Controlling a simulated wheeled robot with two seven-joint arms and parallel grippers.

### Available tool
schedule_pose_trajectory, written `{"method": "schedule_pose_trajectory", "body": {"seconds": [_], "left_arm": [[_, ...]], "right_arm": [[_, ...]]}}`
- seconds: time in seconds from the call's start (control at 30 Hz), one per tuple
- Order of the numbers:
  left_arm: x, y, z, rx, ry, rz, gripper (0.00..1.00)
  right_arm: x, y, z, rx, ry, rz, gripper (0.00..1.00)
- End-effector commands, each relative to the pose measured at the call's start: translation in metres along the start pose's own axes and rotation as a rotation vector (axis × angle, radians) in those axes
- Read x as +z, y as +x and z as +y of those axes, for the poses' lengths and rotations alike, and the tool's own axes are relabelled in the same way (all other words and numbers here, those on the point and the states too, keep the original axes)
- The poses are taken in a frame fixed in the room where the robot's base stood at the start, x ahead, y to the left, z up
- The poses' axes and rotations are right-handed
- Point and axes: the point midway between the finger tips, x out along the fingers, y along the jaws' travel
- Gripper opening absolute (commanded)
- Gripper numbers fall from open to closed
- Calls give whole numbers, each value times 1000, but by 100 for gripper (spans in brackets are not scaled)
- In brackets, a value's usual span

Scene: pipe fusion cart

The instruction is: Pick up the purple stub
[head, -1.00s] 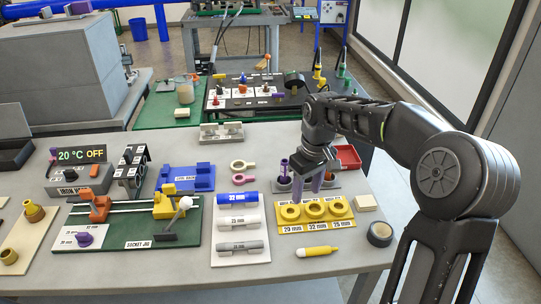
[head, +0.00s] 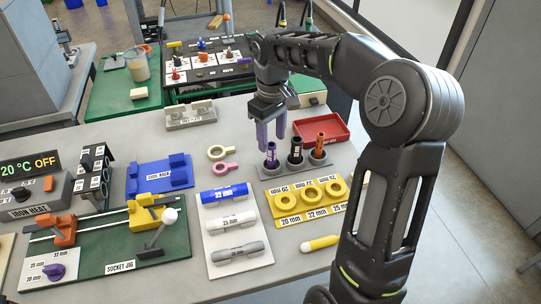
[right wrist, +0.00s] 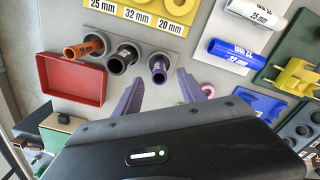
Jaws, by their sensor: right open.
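The purple stub (head: 271,155) stands upright in the left socket of a grey three-socket holder (head: 268,171). It also shows in the right wrist view (right wrist: 158,68), just past and between the fingertips. My right gripper (head: 271,143) is open and empty, with its purple fingers pointing down close above and behind the purple stub. In the right wrist view its two fingers (right wrist: 160,78) are spread to either side of the stub's line. I cannot tell whether they touch it. My left gripper is not in view.
A black stub (head: 295,149) and an orange stub (head: 319,146) stand beside the purple one. A red tray (head: 338,131) lies behind right. Yellow ring block (head: 308,203) is in front, pink and cream rings (head: 222,168) to the left.

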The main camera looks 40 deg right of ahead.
Motion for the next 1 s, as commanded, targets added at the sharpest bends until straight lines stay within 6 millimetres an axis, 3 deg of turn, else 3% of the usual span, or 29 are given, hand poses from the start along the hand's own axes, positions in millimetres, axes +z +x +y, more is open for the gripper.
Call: {"method": "schedule_pose_trajectory", "body": {"seconds": [0.2,0.57,1.0], "left_arm": [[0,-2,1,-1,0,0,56],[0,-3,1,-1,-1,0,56],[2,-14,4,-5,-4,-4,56]], "right_arm": [[0,21,0,-1,-1,-2,48],[0,25,0,-1,0,-2,48],[-2,74,1,-1,0,-1,48]]}}
